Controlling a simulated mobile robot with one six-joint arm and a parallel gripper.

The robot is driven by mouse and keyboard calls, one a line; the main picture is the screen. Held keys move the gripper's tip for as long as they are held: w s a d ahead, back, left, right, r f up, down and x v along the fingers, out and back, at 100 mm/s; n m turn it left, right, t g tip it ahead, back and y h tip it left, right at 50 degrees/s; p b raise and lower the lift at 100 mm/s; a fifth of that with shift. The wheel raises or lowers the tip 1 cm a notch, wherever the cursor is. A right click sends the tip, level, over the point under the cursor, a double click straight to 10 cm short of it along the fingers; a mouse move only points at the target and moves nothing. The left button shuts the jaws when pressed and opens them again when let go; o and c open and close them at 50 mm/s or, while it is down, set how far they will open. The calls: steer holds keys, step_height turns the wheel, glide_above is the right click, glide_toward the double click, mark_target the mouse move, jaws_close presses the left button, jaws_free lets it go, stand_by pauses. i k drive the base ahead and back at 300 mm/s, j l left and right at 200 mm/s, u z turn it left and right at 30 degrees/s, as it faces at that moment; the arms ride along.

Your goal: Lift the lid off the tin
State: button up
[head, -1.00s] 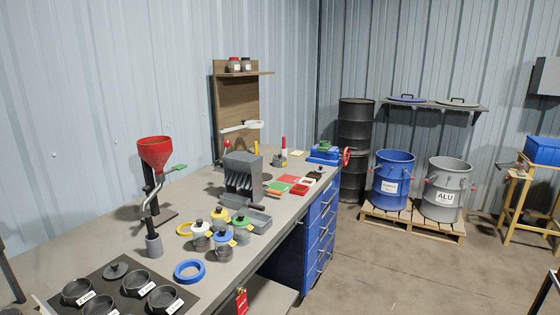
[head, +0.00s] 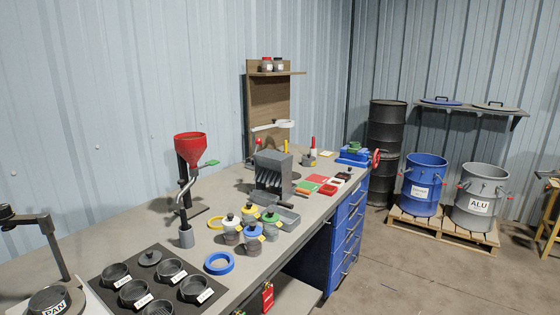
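Several small dark tins with knobbed lids stand close together on the workbench in the head view. Their lids are white (head: 231,222), yellow (head: 249,208), blue (head: 252,231) and green (head: 270,216). The lids appear to sit on the tins, and small yellow tags show on their sides. Which tin the task means cannot be told. A loose dark knobbed lid (head: 150,258) lies on a black mat (head: 118,262) among open black cups (head: 133,291) with white labels. My gripper is not in view.
Bench space behind the mat is clear.

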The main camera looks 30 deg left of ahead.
mark_target(308, 158)
steer(key=i+j, duration=0.1)
steer(key=i, duration=0.55)
steer(key=i+j, duration=0.1)
steer(key=i, duration=0.55)
steer(key=i+j, duration=0.1)
steer(key=i, duration=0.55)
steer(key=i+l+u, duration=0.1)
steer(key=i+u, duration=0.35)
steer(key=i, duration=0.2)
steer(key=i+l+u, duration=0.45)
steer(key=i, duration=0.15)
steer(key=i+l+u, duration=0.45)
steer(key=i+u, duration=0.4)
steer(key=i+l+u, duration=0.1)
steer(key=i+u, duration=0.3)
steer(key=k, duration=0.05)
